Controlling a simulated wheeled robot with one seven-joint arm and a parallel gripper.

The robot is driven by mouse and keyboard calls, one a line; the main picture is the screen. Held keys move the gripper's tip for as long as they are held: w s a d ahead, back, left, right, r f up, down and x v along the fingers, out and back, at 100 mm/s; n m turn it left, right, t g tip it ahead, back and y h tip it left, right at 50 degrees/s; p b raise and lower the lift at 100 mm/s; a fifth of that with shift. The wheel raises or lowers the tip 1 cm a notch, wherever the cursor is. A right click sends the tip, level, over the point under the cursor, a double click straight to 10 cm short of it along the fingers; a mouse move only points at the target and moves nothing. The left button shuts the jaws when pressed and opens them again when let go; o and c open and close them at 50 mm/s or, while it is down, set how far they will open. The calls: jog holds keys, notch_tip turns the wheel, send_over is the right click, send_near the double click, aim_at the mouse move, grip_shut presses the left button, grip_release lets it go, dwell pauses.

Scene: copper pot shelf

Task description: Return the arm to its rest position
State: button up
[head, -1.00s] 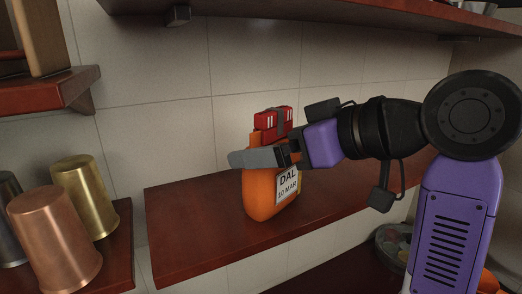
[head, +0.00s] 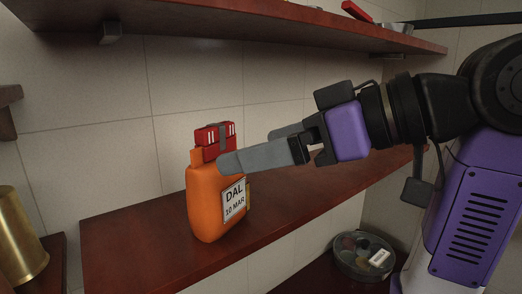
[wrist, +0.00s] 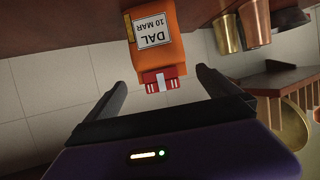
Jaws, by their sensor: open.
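My gripper (head: 247,148) is at the end of my purple and black arm, in the middle of the head view. Its fingers are apart with nothing between them. An orange container (head: 207,201) with a red top and a label reading "DAL 10 MAR" stands upright on the dark red shelf (head: 135,240). The near fingertip overlaps its upper right edge in the head view. In the wrist view the container (wrist: 163,47) appears upside down beyond the open fingers (wrist: 160,80), with clear gaps on both sides.
An upper shelf (head: 240,25) runs above, with a pan (head: 395,27) at its right end. A brass cup (head: 18,240) stands at the lower left. A round lidded container (head: 362,255) sits below right. The shelf right of the orange container is largely clear.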

jog(key=w+r+m+t+y, duration=0.2)
jog(key=w+r+t, duration=0.15)
jog(key=r, duration=0.35)
jog(key=w+d+f+m+t+h, duration=0.2)
jog(key=w+d+f+m+t, duration=0.25)
jog(key=t, duration=0.25)
jog(key=s+d+f+m+t+h+b, duration=0.1)
jog(key=s+d+f+m+t+h, duration=0.25)
jog(key=f, duration=0.65)
jog(key=s+d+f+m+h, duration=0.25)
jog(key=d+f+h, duration=0.3)
jog(key=f, duration=0.35)
jog(key=s+d+f+g+h+b, duration=0.1)
jog(key=s+f+g, duration=0.2)
jog(key=s+f, duration=1.1)
jog(key=s+d+f+n+g+h+b, duration=0.1)
jog(key=s+d+f+g, duration=0.1)
jog(key=s+f, duration=1.2)
jog(key=s+g, duration=0.1)
jog(key=s, duration=0.7)
jog(key=shift+g, duration=0.3)
